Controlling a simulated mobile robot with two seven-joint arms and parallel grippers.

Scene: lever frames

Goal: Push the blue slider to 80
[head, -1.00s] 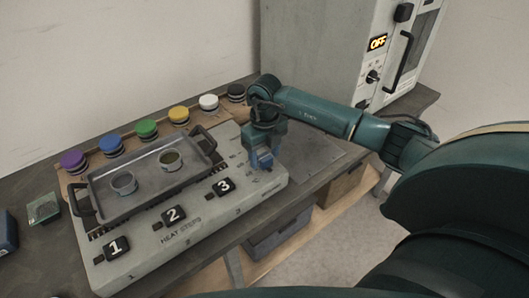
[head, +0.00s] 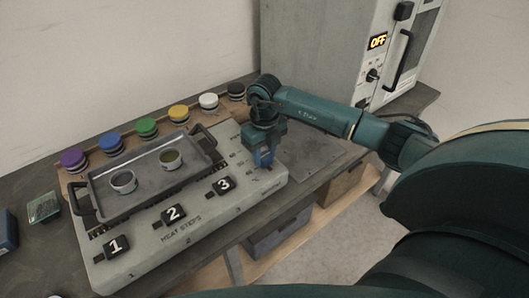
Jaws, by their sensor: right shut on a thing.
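The grey panel (head: 140,262) lies on the table and carries a scale with small marks at its right end. The blue slider (head: 264,159) sits on that scale, mostly hidden by my right gripper (head: 264,152). My right gripper comes down from above and is shut on the blue slider. The scale's numbers are too small to read, so I cannot tell the slider's value. My left gripper is not in view.
A dark tray (head: 150,197) with two small cups stands on the panel. Three black numbered blocks, such as block 3 (head: 224,185), line its front. Several coloured-lid jars stand behind. An oven reading OFF (head: 378,41) is at the back right.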

